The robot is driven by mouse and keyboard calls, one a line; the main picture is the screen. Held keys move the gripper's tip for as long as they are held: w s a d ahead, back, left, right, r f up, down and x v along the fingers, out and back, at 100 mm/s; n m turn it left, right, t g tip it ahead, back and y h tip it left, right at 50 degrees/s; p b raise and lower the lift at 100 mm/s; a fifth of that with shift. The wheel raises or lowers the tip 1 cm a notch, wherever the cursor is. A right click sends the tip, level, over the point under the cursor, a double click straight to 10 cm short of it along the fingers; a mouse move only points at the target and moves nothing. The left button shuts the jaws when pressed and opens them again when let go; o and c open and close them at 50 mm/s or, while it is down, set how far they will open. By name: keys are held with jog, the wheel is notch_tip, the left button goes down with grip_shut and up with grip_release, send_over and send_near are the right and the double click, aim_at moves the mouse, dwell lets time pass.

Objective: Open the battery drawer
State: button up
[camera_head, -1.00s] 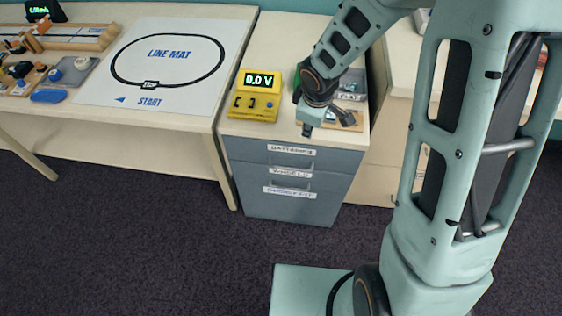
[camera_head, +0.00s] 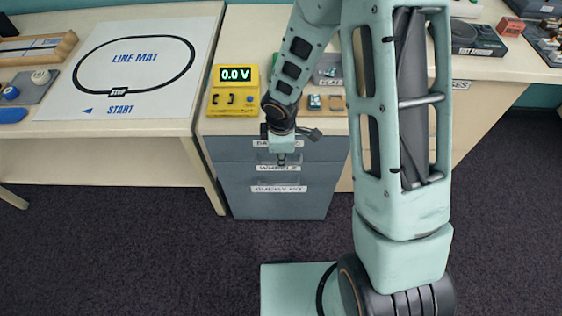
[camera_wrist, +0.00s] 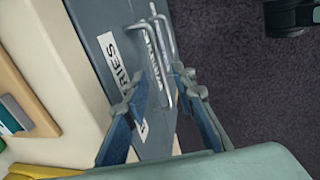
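The battery drawer (camera_head: 228,150) is the top drawer of a grey-blue drawer unit. It looks shut, and its label (camera_head: 263,143) is partly hidden by my gripper (camera_head: 282,158). In the wrist view the label end "RIES" (camera_wrist: 113,60) shows beside the left finger. My gripper (camera_wrist: 163,86) is open, with its two fingers apart in front of the drawer fronts. Metal bar handles (camera_wrist: 166,45) show beyond and between the fingertips. I cannot tell whether a finger touches a handle. Nothing is held.
The lower drawers (camera_head: 240,205) look shut. On the cabinet top stand a yellow meter (camera_head: 233,100) reading 0.0 V and small trays of parts (camera_head: 326,102). A table with a line mat (camera_head: 130,70) is at left. The dark carpet (camera_head: 200,260) in front is clear.

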jog(key=shift+w+f+b, duration=0.2)
jog(key=shift+f+b, duration=0.05)
jog(key=shift+f, duration=0.65)
jog(key=shift+w+f+b, duration=0.15)
jog(key=shift+f+b, duration=0.05)
jog(key=shift+f, duration=0.65)
grip_shut()
